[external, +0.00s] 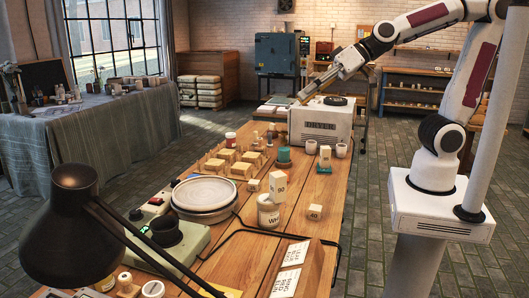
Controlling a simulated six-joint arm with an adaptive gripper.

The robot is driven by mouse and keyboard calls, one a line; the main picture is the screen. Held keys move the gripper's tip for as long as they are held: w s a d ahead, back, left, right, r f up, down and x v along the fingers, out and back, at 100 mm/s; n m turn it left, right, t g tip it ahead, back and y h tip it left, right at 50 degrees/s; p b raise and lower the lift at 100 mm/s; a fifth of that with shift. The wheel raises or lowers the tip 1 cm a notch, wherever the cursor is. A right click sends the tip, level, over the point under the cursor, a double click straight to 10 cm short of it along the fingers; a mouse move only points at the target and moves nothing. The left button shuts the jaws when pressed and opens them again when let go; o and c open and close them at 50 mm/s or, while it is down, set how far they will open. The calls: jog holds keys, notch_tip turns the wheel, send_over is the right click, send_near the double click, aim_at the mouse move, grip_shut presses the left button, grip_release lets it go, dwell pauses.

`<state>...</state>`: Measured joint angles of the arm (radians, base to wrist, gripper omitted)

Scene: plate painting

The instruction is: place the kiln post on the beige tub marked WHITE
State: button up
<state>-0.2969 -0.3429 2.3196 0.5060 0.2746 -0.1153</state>
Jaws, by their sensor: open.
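The beige tub marked with letters starting WH (268,215) stands on the wooden table near the middle of the external view. A pale block marked 90 (279,186), which looks like a kiln post, appears to rest on the tub's top, toward its right side. A shorter pale block marked 40 (314,212) stands on the table to the right of the tub. My gripper (302,97) is up and away from both, near the far end of the table above the dryer box. It is open, and I see nothing held in it.
A white box marked DRYER (320,122) stands at the far end of the table. Teal tubs, small cups and a rack of wooden blocks (236,163) lie beyond the tub. Stacked plates (204,194) are to its left. A black lamp (75,225) blocks the near left.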

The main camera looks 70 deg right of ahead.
jog(key=s+d+f+g+h, duration=0.2)
jog(key=s+d+f, duration=0.1)
jog(key=s+d, duration=0.5)
jog(key=s+d+f+g+h, duration=0.2)
jog(key=s+d+f, duration=0.2)
jog(key=s+d, duration=0.4)
jog(key=s, duration=0.2)
jog(key=shift+s+d+h, duration=0.15)
jog(key=shift+s+h, duration=0.15)
jog(key=shift+o, duration=0.5)
dwell(0.6)
